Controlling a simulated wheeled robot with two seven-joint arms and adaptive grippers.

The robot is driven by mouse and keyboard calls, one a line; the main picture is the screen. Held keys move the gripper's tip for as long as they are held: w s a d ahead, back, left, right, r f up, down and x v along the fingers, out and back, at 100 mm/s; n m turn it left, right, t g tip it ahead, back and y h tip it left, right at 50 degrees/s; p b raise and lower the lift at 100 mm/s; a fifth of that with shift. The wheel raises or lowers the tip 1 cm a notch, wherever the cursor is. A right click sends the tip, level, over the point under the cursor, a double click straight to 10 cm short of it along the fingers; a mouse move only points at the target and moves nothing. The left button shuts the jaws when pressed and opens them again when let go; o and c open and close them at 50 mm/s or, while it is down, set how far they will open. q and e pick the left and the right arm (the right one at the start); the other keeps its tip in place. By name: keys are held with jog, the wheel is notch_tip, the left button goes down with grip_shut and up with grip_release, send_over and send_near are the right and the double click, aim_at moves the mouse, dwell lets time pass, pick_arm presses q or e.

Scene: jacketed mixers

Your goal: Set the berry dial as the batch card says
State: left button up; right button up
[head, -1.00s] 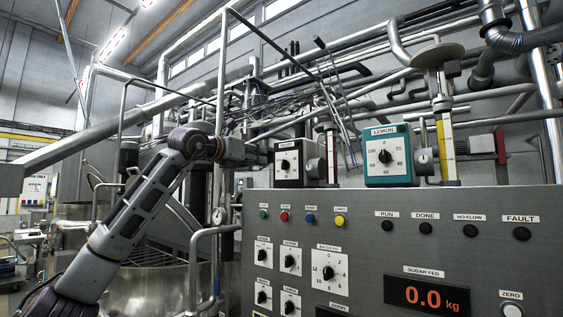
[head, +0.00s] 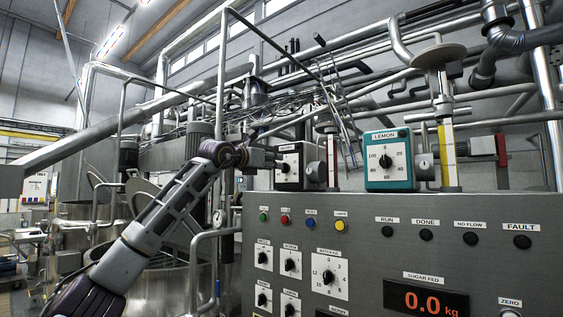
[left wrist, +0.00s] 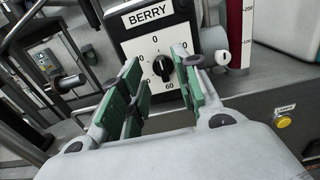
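The berry dial is a dark box with a white face (left wrist: 154,42) and a black knob (left wrist: 162,66), under a BERRY label. Its 0 is at the top; some numbers are hidden by the fingers. I cannot read the knob's setting surely. The berry dial (head: 289,163) also shows in the head view, left of the lemon dial. My left gripper (left wrist: 156,77) is open, its green-padded fingers on either side of the knob in the picture, apparently short of it. In the head view the left gripper (head: 262,158) is beside the berry box's left side. My right gripper is out of view. No batch card is readable.
The teal lemon dial (head: 390,160) stands to the right on the panel top. A sight tube (head: 332,160) rises close beside the berry box. The grey control panel (head: 440,250) below carries buttons, small knobs and a display (head: 424,298) reading 0.0 kg.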

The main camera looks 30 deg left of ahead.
pick_arm(q)
jog(key=w+p, duration=0.1)
jog(key=w, duration=0.4)
jog(key=shift+w+d+p, duration=0.2)
jog(key=shift+w+p, duration=0.1)
jog(key=shift+p, duration=0.05)
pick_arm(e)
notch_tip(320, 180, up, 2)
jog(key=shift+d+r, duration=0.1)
pick_arm(q)
grip_shut()
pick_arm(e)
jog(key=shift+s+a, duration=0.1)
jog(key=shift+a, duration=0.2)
